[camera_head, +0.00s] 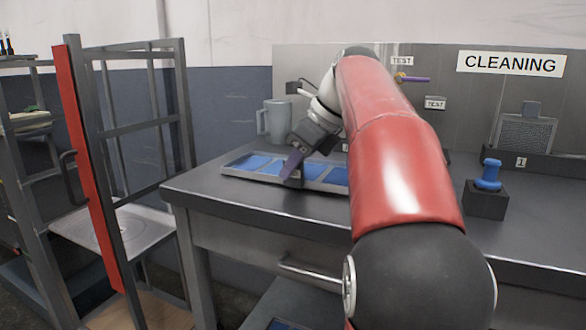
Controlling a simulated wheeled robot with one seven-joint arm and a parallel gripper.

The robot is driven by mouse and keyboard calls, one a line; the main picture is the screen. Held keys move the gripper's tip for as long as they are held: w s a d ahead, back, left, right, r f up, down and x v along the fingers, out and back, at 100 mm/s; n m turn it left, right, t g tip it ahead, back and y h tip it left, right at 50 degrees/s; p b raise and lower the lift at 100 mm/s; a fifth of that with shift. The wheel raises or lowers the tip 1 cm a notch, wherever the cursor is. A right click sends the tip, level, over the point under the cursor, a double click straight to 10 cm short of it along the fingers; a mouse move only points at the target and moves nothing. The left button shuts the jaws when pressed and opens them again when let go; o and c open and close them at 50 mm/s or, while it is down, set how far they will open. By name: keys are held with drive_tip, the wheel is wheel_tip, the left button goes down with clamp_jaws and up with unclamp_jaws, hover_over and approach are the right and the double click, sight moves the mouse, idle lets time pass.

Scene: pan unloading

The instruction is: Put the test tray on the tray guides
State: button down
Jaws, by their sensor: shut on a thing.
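The test tray (231,174) is a grey, shallow tray with several blue compartments, lying on the dark metal counter. My gripper (291,178) reaches down to the tray's near edge and is shut on it; the fingertips cover part of the edge. The tray looks flat on or just above the counter; I cannot tell which. My arm hides the tray's right end. The open metal rack (183,110) at left has side rails and a light shelf (118,232) low inside it; which rails are the tray guides I cannot tell.
The rack's red door edge (88,160) with a dark handle stands upright at left. A grey jug (274,121) stands behind the tray. A blue-handled stamp (489,176) sits on a dark block at right. A drawer handle (313,274) juts from the counter front.

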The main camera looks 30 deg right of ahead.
drive_tip(key=shift+f, duration=0.2)
drive_tip(key=c, duration=1.4)
unclamp_jaws()
